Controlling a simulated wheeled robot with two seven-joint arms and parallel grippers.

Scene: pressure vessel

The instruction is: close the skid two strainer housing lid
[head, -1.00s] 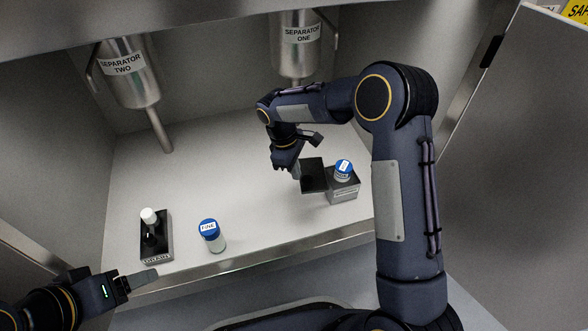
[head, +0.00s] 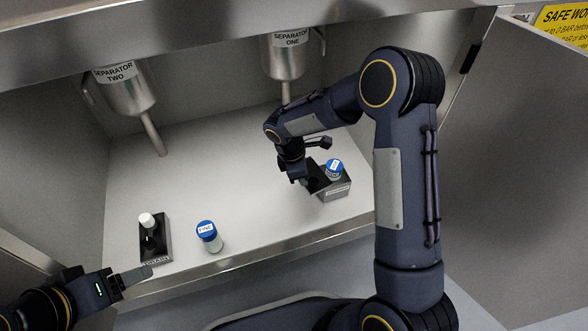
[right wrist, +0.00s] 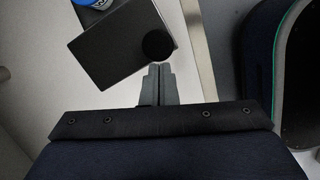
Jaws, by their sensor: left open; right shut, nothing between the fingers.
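The strainer housing is a small grey box (head: 336,190) at the right of the bench, with a label on its front. Its dark lid (head: 319,176) stands partly raised at the left side, and the opening is not covered. A blue-capped canister (head: 334,168) stands in the housing. My right gripper (head: 306,181) is shut and empty, close against the lid's left side. In the right wrist view its fingertips (right wrist: 160,70) are next to a round black knob (right wrist: 158,45) on the dark plate; contact is unclear. My left gripper (head: 138,277) is open and empty at the bench's front left.
A blue-capped jar labelled FINE (head: 208,236) stands near the front edge. A black stand with a white-topped handle (head: 154,240) is left of it. Separator two (head: 128,90) and separator one (head: 285,55) hang above. The middle of the bench is clear.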

